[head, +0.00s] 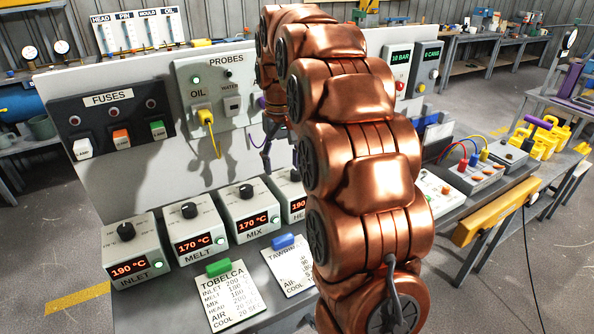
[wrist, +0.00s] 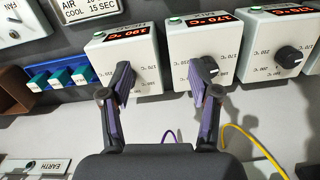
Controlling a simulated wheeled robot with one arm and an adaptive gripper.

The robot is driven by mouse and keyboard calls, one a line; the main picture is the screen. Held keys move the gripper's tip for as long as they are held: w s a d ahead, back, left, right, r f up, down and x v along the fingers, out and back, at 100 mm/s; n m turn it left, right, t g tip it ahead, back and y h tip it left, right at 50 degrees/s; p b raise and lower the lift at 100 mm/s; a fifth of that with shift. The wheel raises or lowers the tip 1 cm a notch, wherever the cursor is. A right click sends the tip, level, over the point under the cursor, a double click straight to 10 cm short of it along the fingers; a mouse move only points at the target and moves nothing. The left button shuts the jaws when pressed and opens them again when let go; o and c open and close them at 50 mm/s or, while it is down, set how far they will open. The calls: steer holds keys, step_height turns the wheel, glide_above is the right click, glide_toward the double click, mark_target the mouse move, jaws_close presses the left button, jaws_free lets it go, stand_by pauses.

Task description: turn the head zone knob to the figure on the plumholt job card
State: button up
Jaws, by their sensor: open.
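In the head view a row of white zone boxes shows INLET at 190 °C, MELT at 170 °C and MIX at 170 °C. The head zone box (head: 292,199) is partly hidden by my arm; its readout starts with 190. In the wrist view my gripper (wrist: 165,80) is open and empty. Its left finger overlaps a box reading 190 °C (wrist: 145,63), apparently the head zone, and hides most of its knob. Its right finger overlaps the knob of a box reading 170 °C (wrist: 190,50). No card titled plumholt is readable; a partial card (wrist: 88,8) shows "COOL 15 SEC".
Cards titled TOBELCA (head: 228,297) and, partly hidden, TAWRIN (head: 290,265) lie before the boxes. Another 170 °C box (wrist: 272,55) and blue-green switches (wrist: 60,78) flank the gripper in the wrist view. A yellow cable (wrist: 255,145) hangs close by. A panel with fuses (head: 112,118) stands behind.

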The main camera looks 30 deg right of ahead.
glide_above(297, 171)
steer(key=a, duration=0.1)
steer(key=shift+s+f+m, duration=0.25)
steer(key=shift+f+m, duration=0.15)
steer(key=shift+f, duration=0.05)
steer(key=shift+w+d+f, duration=0.15)
steer(key=shift+w+d, duration=0.1)
steer(key=shift+d, duration=0.25)
steer(key=shift+f+p, duration=0.85)
steer(key=shift+f, duration=3)
steer(key=shift+c, duration=0.3)
steer(key=c, duration=1.1)
